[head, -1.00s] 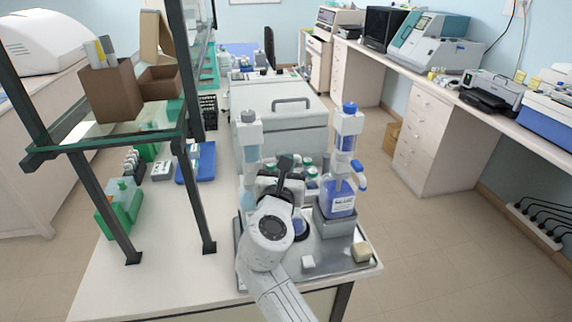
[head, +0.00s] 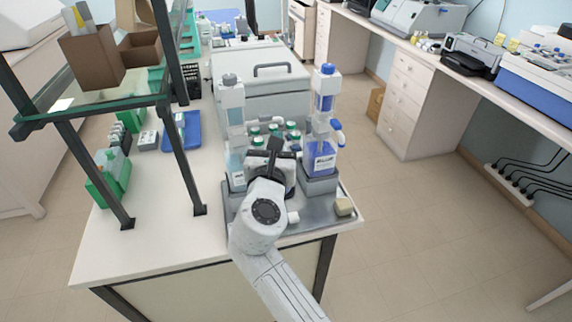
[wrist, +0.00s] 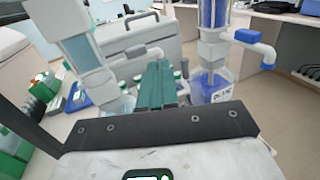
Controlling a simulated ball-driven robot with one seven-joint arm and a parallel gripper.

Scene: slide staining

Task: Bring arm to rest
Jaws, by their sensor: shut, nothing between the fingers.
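My arm reaches up from the bottom of the head view to the front of the bench. My gripper (wrist: 158,85) shows in the wrist view with its two green-grey fingers together and nothing between them. It points toward the gap between two dispenser bottles. The clear dispenser (head: 232,130) stands on its left and the blue dispenser (head: 323,130) on its right. Both also show in the wrist view, the clear one (wrist: 75,45) and the blue one (wrist: 213,50). In the head view my wrist hides the fingertips and part of the tray.
A grey metal tray (head: 310,218) lies under the dispensers, with a small beige block (head: 344,207) at its right corner. Green-capped bottles (head: 275,130) stand behind my gripper, before a grey box with a handle (head: 262,90). A shelf frame (head: 180,155) stands to the left. The floor at right is clear.

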